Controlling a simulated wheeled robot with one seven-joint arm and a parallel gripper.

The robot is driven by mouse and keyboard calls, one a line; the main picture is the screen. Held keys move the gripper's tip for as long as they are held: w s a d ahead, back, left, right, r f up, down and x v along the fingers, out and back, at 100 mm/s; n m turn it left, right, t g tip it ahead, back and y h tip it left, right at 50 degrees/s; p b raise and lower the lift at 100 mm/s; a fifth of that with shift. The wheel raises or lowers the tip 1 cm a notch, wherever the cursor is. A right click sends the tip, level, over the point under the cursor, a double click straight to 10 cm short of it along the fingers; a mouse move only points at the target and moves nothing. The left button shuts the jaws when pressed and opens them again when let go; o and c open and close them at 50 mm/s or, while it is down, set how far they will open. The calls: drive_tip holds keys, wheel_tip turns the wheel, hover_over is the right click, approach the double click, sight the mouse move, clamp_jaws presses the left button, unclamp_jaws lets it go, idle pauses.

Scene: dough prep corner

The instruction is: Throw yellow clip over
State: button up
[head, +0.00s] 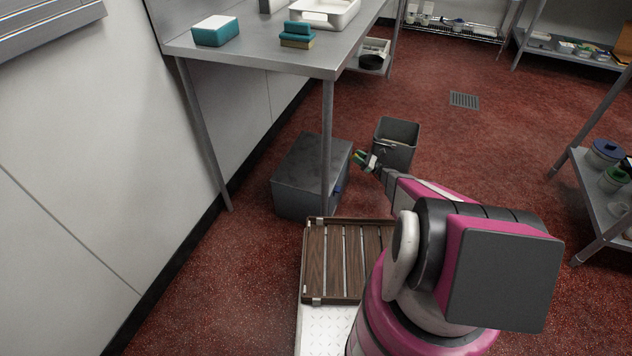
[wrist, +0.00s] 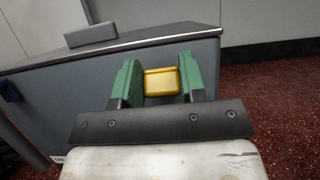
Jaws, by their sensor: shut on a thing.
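My gripper (wrist: 162,84) has green finger pads and is shut on the yellow clip (wrist: 162,83), a small block that shows between them in the wrist view. In the head view my gripper (head: 362,158) is small and sits between the grey box and the open grey bin; the clip is too small there to make out clearly. The open grey bin (head: 408,132) stands on the floor just beyond and to the right of my gripper, its inside partly visible. The grey box (head: 303,192) stands left of my gripper, and its side (wrist: 150,95) fills the wrist view behind the clip.
A steel table (head: 262,57) stands above the grey box, one leg close to my gripper. It bears a teal-and-white block (head: 215,32), a stacked sponge-like block (head: 297,36) and a white tray (head: 340,12). A shelf (head: 600,200) stands at right. Red floor between is open.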

drive_tip(key=shift+a+r, duration=0.1)
drive_tip(key=shift+r, duration=0.15)
drive_tip(key=shift+w+a+r, duration=0.1)
drive_tip(key=shift+a+r, duration=0.05)
drive_tip(key=shift+r, duration=0.1)
drive_tip(key=shift+a+r, duration=0.1)
drive_tip(key=shift+w+a+r, duration=0.1)
drive_tip(key=shift+a+r, duration=0.1)
drive_tip(key=shift+r, duration=0.05)
drive_tip(key=shift+a, duration=0.1)
idle(0.3)
drive_tip(key=shift+w+a+r, duration=0.1)
drive_tip(key=shift+a+r, duration=0.1)
drive_tip(key=shift+r, duration=0.05)
drive_tip(key=o, duration=0.8)
drive_tip(key=shift+o, duration=0.2)
drive_tip(key=shift+a, duration=0.1)
